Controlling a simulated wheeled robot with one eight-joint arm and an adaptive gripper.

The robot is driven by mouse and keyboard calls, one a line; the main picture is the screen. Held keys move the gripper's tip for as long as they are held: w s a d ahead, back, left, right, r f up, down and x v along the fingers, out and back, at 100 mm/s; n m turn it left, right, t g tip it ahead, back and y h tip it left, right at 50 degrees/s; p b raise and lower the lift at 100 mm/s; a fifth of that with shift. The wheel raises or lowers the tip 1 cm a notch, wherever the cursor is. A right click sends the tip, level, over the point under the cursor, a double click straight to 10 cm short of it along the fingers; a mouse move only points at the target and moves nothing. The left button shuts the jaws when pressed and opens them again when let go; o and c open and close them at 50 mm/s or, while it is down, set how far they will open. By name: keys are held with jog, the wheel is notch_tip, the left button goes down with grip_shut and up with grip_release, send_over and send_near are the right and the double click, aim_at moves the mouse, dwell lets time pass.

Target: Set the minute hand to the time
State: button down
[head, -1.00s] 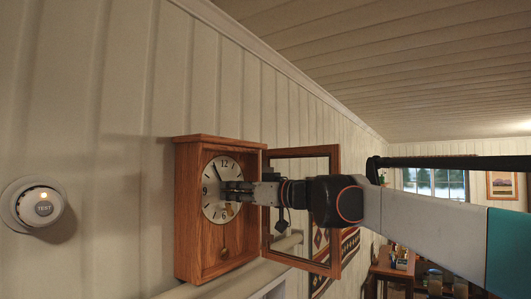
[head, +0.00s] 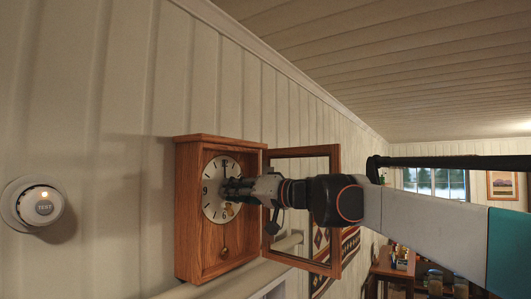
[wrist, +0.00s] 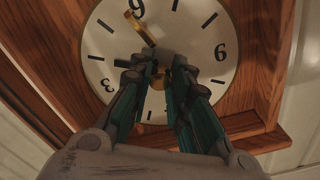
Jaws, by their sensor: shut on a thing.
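The wall clock (head: 190,225) has a wooden case and a round white dial (head: 211,212). Its dark minute hand (head: 225,173) points up close to the 12 in the head view. My gripper (head: 228,189) reaches into the open case from the right, in front of the dial. In the wrist view the dial (wrist: 205,80) appears upside down, and my gripper (wrist: 162,70) is shut near its centre. Its fingers are on the minute hand and hide most of it. A gold hand (wrist: 140,28) points towards the 6.
The glazed clock door (head: 333,205) stands open to the right, behind my arm. A pendulum (head: 224,252) hangs below the dial. A round wall device marked TEST (head: 44,207) is at the left. Bare panelled wall lies between it and the clock.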

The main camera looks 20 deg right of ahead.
jog(key=shift+s+a+f+m, duration=0.1)
jog(key=shift+m, duration=0.5)
jog(key=c, duration=1.5)
grip_release()
jog(key=shift+o, duration=0.2)
